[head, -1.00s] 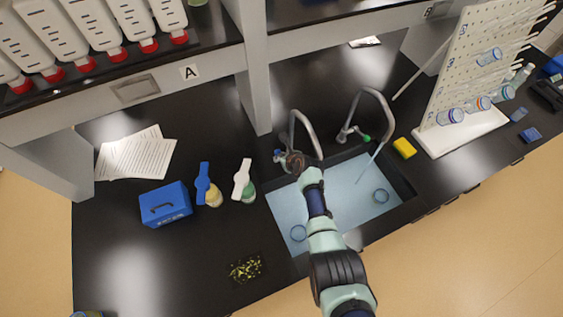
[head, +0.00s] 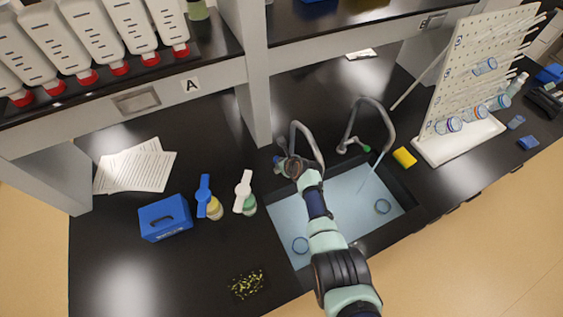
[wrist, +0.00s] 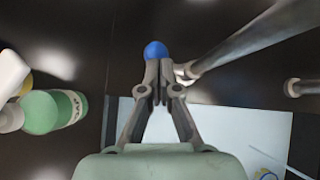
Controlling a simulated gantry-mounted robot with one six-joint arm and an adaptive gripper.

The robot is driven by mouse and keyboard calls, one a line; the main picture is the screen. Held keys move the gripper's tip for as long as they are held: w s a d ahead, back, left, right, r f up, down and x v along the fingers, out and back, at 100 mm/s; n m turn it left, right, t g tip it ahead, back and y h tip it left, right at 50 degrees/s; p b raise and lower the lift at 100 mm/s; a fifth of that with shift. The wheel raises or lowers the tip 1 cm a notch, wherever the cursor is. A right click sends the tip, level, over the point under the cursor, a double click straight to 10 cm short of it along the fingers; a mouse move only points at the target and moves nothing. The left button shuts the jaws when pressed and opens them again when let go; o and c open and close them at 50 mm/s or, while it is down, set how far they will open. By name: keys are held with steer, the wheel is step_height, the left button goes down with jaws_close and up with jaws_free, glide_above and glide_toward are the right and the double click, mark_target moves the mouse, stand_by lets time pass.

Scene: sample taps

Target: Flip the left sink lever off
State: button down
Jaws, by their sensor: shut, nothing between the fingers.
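The left sink tap (head: 308,140) is a grey gooseneck at the back left of the sink. Its lever has a blue knob (wrist: 155,50), seen just beyond my fingertips in the wrist view. My gripper (wrist: 159,78) is shut and empty, with its fingertips at the near side of the knob. I cannot tell whether they touch it. In the head view my wrist covers most of the lever. The right tap (head: 388,120) has a green-tipped lever (head: 366,148), and a thin pale-blue stream (head: 372,175) falls from its spout.
The blue sink basin (head: 345,205) lies under my arm, with round glass dishes in it. A green-bodied bottle (wrist: 50,110) stands left of the gripper. A yellow sponge (head: 404,157) and white drying rack (head: 455,145) are at the right. A shelf post (head: 256,95) rises behind.

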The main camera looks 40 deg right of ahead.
steer(key=v, duration=1.2)
stand_by(0.4)
steer(key=w+a+r+n+t+p, duration=0.1)
steer(key=a+r+n, duration=0.5)
steer(key=a+n, duration=0.3)
steer(key=w+a+r+n+t+p, duration=0.1)
steer(key=a+r+n, duration=0.6)
steer(key=a+n, duration=0.25)
steer(key=s+a+r+n+t+y+p, duration=0.1)
steer(key=s+a+r+n, duration=0.3)
steer(key=a+r+n, duration=0.2)
steer(key=s+a+r+n+t+y+p, duration=0.1)
steer(key=s+a+r+n, duration=0.3)
steer(key=a+r+n, duration=0.3)
steer(key=a+n, duration=0.3)
steer(key=n, duration=0.3)
steer(key=shift+s+a, duration=0.2)
